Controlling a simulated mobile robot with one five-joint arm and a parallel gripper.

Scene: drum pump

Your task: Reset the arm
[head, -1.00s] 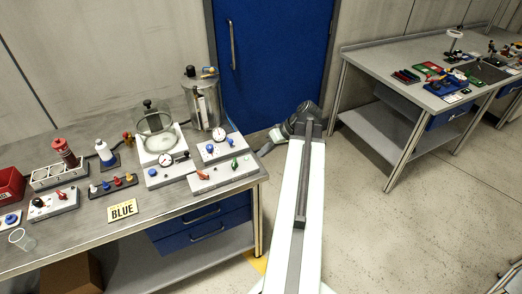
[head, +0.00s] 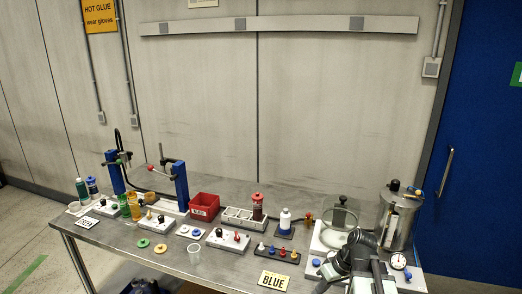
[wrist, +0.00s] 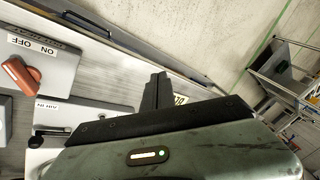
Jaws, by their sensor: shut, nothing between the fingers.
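My gripper (wrist: 156,92) shows in the wrist view as dark fingers closed together, with nothing visible between them. In the head view my arm's dark wrist end is at the lower right, in front of the glass jar (head: 340,216) and the steel pressure pot (head: 399,218). There the arm covers part of the control boxes, and I cannot make out the fingertips clearly. In the wrist view a red rotary knob (wrist: 20,74) on a white ON/OFF panel (wrist: 44,62) lies left of the fingers. I cannot tell how high the fingers are above the bench.
A blue door (head: 485,150) stands at right. The wall is behind the bench.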

